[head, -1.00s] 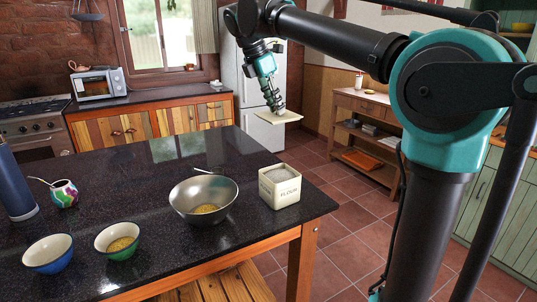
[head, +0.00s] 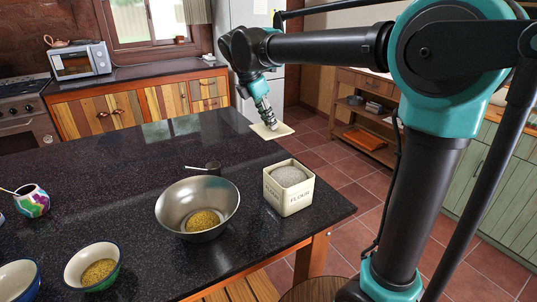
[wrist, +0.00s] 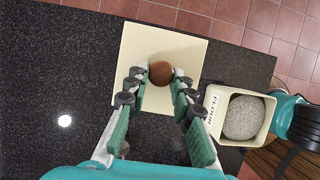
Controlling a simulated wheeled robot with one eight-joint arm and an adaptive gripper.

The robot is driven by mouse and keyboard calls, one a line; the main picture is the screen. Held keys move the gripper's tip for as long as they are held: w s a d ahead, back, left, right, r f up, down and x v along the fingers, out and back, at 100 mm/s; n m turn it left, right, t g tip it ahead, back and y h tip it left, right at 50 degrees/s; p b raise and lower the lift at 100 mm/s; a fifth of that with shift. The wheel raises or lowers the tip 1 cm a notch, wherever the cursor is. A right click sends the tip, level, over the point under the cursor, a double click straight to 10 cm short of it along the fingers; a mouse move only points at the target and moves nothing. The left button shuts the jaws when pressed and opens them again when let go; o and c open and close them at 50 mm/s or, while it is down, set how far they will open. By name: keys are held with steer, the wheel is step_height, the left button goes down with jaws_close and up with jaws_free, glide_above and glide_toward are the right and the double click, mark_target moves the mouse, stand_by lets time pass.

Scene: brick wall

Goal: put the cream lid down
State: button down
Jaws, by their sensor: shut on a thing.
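The cream lid (head: 271,131) is a flat square plate, level, over the far right edge of the dark table (head: 130,205). The wrist view shows its broad face (wrist: 135,55) and a round brown knob (wrist: 161,72) in the middle. My gripper (head: 268,121) is shut on the knob from above; its fingertips (wrist: 160,76) flank the knob in the wrist view. I cannot tell whether the lid touches the table. The open cream flour tin (head: 289,188), full of pale flour, stands nearer on the right edge; it also shows in the wrist view (wrist: 211,100).
A steel bowl (head: 172,208) with yellowish contents stands left of the tin. A green bowl (head: 73,268) and a colourful cup (head: 31,201) are at left. The table's far middle is clear.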

mark_target(258, 132)
step_height(258, 132, down, 12)
steer(key=shift+f, duration=0.2)
steer(key=shift+f, duration=0.1)
stand_by(0.3)
steer(key=c, duration=1.3)
jaws_free()
steer(key=v, duration=1.2)
steer(key=shift+s, duration=0.1)
